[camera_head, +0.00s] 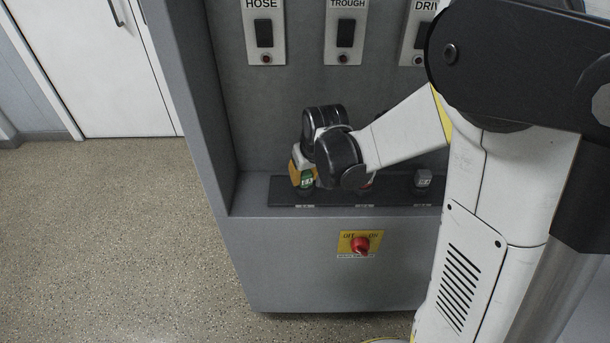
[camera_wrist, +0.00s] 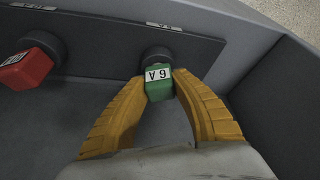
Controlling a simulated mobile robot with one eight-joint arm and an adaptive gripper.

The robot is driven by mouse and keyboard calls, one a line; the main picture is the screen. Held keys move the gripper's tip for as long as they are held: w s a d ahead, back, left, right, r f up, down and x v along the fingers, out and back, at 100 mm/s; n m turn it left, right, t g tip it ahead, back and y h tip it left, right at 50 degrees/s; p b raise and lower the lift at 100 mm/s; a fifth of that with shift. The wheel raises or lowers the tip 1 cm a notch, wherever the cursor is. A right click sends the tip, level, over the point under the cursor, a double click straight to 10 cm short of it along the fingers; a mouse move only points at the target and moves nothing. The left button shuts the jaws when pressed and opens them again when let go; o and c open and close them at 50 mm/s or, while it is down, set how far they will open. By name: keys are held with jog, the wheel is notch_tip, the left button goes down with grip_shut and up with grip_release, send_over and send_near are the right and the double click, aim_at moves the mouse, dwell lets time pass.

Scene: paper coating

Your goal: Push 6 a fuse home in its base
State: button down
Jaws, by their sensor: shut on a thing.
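The green fuse (camera_wrist: 159,90), marked 6 A, is between the two yellow fingers of my gripper (camera_wrist: 161,80) in the wrist view. The fingers are shut on its sides. A dark round base (camera_wrist: 157,55) shows right behind the fuse's top end; how deep the fuse sits in it is hidden. In the head view the green fuse (camera_head: 307,178) is at the left end of the dark strip, with my gripper (camera_head: 301,168) around it and my wrist above and to the right.
A red fuse (camera_wrist: 25,68) stands at the neighbouring base (camera_wrist: 44,46). A grey fuse (camera_head: 423,179) is farther right on the dark strip (camera_head: 335,194). A yellow plate with a red rotary switch (camera_head: 360,244) is on the front below. Labelled switches (camera_head: 264,33) line the back panel.

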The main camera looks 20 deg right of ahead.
jog(key=shift+f, duration=0.1)
jog(key=c, duration=1.1)
grip_release()
jog(key=shift+o, duration=0.2)
jog(key=v, duration=1.2)
jog(key=s+r+m+t, duration=0.1)
jog(key=s+r+t, duration=0.1)
jog(key=s, duration=1.3)
jog(key=shift+s+a+t, duration=0.15)
jog(key=shift+a+t, duration=0.05)
jog(key=shift+t, duration=0.1)
